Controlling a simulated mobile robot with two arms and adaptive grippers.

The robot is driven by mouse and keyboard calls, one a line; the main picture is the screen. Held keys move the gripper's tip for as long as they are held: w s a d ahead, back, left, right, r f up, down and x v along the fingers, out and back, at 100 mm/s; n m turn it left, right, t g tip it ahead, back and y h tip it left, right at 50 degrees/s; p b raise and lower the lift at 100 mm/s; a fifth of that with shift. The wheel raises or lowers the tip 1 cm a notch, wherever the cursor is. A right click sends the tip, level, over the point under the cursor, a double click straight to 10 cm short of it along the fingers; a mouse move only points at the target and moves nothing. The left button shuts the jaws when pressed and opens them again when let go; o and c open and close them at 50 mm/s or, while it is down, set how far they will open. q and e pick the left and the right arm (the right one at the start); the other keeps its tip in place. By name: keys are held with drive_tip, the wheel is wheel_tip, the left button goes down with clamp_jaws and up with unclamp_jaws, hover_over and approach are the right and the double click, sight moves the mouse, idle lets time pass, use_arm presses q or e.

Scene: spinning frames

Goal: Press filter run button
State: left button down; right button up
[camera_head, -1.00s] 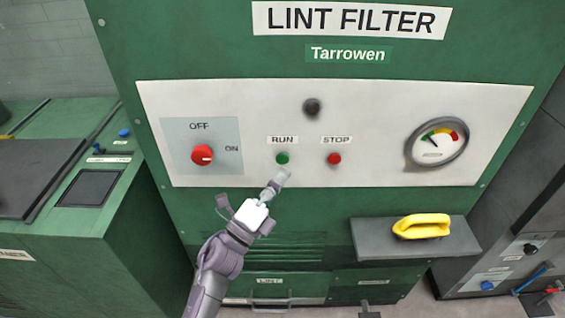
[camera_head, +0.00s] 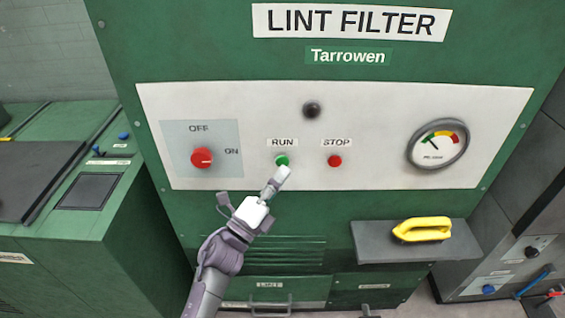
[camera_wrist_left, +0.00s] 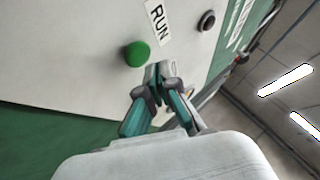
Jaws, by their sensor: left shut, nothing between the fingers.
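The green run button (camera_head: 282,160) sits under the RUN label on the white panel of the lint filter cabinet. In the left wrist view the green button (camera_wrist_left: 137,54) stands out from the panel, to the left of my fingertips. My left gripper (camera_head: 283,172) is shut and empty, with its tips just below the button in the head view. The same gripper (camera_wrist_left: 159,72) shows shut in the wrist view. I cannot tell for sure whether the tips touch the panel; they look apart from the button. My right gripper is not in view.
The red stop button (camera_head: 335,161) is right of the run button. A red OFF/ON knob (camera_head: 202,158) is at left, a dark round lamp (camera_head: 312,110) above and a gauge (camera_head: 438,144) at right. A grey shelf (camera_head: 375,240) with a yellow handled object (camera_head: 422,228) juts out below.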

use_arm(q)
drive_tip(key=shift+w, duration=0.1)
idle(0.6)
drive_tip(key=shift+w, duration=0.35)
drive_tip(key=shift+w+b, duration=0.55)
idle(0.7)
drive_tip(key=shift+s, duration=0.1)
drive_tip(key=shift+s+p, duration=0.3)
drive_tip(key=shift+s, duration=0.6)
drive_tip(key=s+p, duration=0.1)
drive_tip(key=s, duration=0.4)
